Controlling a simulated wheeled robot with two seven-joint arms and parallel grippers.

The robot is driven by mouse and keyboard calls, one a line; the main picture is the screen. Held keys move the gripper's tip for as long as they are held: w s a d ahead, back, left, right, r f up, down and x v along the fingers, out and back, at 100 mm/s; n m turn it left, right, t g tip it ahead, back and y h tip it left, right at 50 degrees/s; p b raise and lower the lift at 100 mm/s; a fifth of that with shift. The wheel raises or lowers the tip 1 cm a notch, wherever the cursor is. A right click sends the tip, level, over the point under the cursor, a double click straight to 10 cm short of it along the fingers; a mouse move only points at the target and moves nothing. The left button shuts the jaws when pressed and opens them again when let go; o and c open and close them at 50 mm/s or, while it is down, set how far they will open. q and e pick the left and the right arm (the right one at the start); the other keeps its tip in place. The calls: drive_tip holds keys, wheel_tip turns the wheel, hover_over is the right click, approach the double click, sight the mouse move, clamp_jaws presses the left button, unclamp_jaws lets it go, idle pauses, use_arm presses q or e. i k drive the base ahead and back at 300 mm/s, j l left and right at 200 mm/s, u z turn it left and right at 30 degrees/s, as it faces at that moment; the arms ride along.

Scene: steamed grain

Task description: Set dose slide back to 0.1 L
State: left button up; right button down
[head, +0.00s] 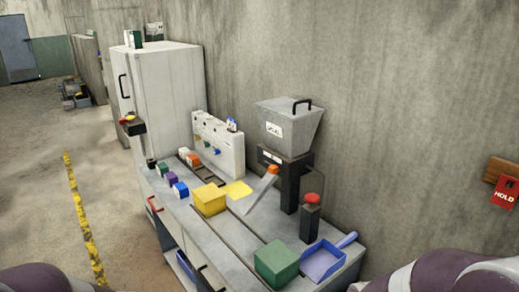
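A grey hopper (289,125) with a black handle on its lid and a white label stands at the back of the workbench. Below it is a dark dosing body (290,185) with small white markings on its upper front; they are too small to read. An orange-topped pale slanted piece (262,190) is in front of it; I cannot tell whether this is the dose slide. The slide's setting cannot be made out. Parts of my two arms show at the bottom left and bottom right corners, well in front of the hopper. Neither gripper is in view.
The grey workbench (228,250) carries a yellow box (208,200), a green box (276,262), a blue dustpan (322,261), a red-topped dark post (309,220) and several small coloured blocks. A white panel (218,142) and tall cabinet (165,95) stand behind. Floor at left is open.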

sight(274, 170)
drive_tip(key=i+j+z, duration=0.1)
drive_tip(key=i+j, duration=0.55)
drive_tip(key=i+j+z, duration=0.1)
drive_tip(key=i+j, duration=0.55)
drive_tip(key=j, duration=0.2)
